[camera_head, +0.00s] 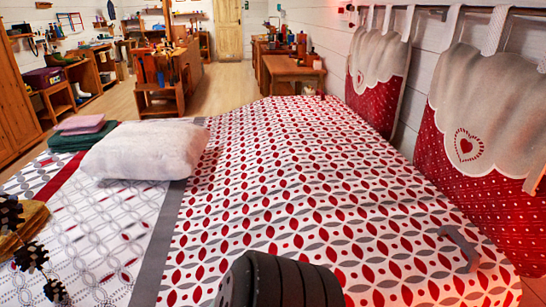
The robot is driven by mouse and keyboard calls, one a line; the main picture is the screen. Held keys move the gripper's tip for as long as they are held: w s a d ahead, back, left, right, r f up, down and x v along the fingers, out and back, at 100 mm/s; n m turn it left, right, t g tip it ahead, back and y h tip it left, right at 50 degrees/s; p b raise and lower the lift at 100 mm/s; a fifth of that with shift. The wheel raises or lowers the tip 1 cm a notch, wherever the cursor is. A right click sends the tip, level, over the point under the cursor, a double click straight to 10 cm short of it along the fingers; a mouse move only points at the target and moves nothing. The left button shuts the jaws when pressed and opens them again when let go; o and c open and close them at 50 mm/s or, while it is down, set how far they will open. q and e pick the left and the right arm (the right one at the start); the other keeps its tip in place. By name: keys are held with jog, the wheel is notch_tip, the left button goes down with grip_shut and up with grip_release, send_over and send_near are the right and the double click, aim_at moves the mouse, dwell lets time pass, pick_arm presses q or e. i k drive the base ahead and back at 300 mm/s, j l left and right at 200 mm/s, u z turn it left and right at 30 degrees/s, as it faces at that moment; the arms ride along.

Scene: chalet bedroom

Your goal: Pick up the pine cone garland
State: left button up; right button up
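The pine cone garland (31,256) shows at the lower left edge of the head view. Its dark brown cones hang in a curved line down to the bottom edge, over the white and grey patterned part of the bed cover. Some cones lie against a yellow-brown rounded thing beside them. The rest of the garland is cut off by the picture's edge. Neither of my grippers can be made out in this view.
The bed (290,180) has a red, white and grey cover. A white pillow (145,150) and folded green and pink cloths (82,134) lie left. A grey angled thing (459,246) lies right. A black ribbed thing (280,282), unclear what, fills the bottom middle. Mid-bed is clear.

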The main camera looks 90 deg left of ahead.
aim_at(31, 256)
jog(key=u, duration=0.45)
jog(key=l+u, duration=0.1)
jog(key=u, duration=0.75)
jog(key=l+u, duration=0.1)
jog(key=u, duration=0.35)
jog(key=l+u, duration=0.1)
jog(key=u, duration=0.85)
jog(key=l+u, duration=0.1)
jog(key=u, duration=0.35)
jog(key=l+u, duration=0.1)
jog(key=u, duration=0.85)
jog(key=l+u, duration=0.15)
jog(key=u, duration=0.35)
jog(key=i+j+z, duration=0.1)
jog(key=j, duration=0.2)
jog(key=i+j, duration=0.25)
jog(key=i+j+z, duration=0.15)
jog(key=j, duration=0.2)
